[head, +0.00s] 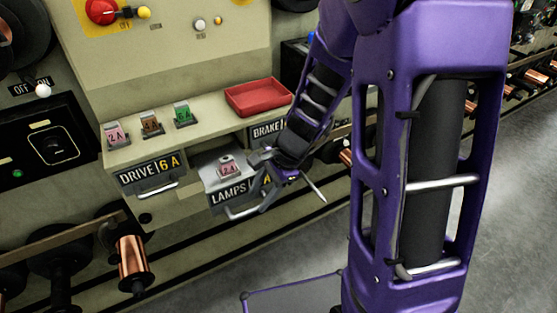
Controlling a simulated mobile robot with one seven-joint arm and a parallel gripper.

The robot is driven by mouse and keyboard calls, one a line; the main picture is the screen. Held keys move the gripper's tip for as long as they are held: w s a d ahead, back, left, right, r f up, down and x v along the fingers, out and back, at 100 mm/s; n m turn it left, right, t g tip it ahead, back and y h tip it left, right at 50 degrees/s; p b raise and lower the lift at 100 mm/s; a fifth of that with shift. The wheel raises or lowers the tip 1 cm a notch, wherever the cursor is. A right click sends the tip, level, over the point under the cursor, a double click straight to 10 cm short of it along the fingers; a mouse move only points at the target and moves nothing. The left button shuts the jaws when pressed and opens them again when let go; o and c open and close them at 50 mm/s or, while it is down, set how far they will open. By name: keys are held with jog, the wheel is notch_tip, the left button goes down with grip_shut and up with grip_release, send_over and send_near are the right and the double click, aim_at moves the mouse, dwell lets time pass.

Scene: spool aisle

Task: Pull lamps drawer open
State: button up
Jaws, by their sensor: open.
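The lamps drawer (229,197) has a dark label reading "LAMPS" and a pale bar handle (243,212) along its lower front. It stands out from the cabinet, and its inside shows from above. A pink fuse marked "2A" (229,167) is in the drawer. My gripper (293,201) is at the right end of the drawer front, with its fingers spread and nothing seen between them. It overlaps the right part of the label in the view. I cannot tell whether a finger touches the drawer or handle.
The drive drawer (150,171) is to the left, and the brake drawer (266,131) is partly hidden behind my arm. The ledge above holds pink, brown and green fuses and a red tray (259,97). Copper spools (131,260) stick out at lower left. Grey floor is clear at right.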

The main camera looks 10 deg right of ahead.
jog(key=p+v, duration=0.3)
jog(key=v, duration=1)
jog(key=shift+r, duration=0.3)
jog(key=shift+d, duration=0.1)
